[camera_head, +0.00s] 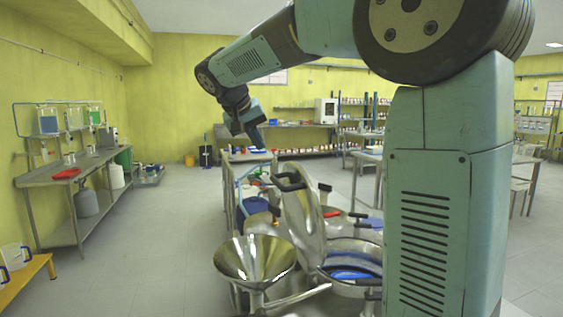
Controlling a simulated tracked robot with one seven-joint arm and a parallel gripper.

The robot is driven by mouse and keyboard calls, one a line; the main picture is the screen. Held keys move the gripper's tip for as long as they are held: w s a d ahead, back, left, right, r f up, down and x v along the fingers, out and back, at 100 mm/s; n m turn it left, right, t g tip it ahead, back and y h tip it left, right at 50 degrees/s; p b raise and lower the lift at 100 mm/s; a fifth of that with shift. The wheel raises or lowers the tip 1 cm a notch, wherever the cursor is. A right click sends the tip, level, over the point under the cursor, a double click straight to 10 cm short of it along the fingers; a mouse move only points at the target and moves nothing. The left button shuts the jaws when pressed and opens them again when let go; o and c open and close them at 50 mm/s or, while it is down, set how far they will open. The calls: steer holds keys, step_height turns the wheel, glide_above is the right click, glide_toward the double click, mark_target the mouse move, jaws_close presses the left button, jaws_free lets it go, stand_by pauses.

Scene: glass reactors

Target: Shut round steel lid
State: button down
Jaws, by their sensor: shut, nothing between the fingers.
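The round steel lid (303,228) stands raised, nearly upright and seen almost edge-on, at the left side of a round steel vessel (330,277). A black handle (289,181) sticks out from the lid's upper part. The vessel's mouth is open and something blue (350,270) shows inside. My gripper (258,141) is shut and empty, pointing down, above and to the left of the lid's handle in the picture. My arm column hides the vessel's right part.
A wide steel funnel (245,262) stands just left of the vessel. More steel vessels with black and red handles (331,211) stand behind the lid. The floor (150,240) between is clear.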

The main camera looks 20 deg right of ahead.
steer(key=x, duration=0.3)
steer(key=d+r+x, duration=0.1)
steer(key=x, duration=0.3)
steer(key=d+x, duration=0.1)
steer(key=x, duration=0.3)
steer(key=shift+w+d+r, duration=0.1)
steer(key=shift+w+r, duration=0.05)
steer(key=shift+r, duration=0.05)
steer(key=shift+d, duration=0.5)
steer(key=shift+w+r, duration=0.1)
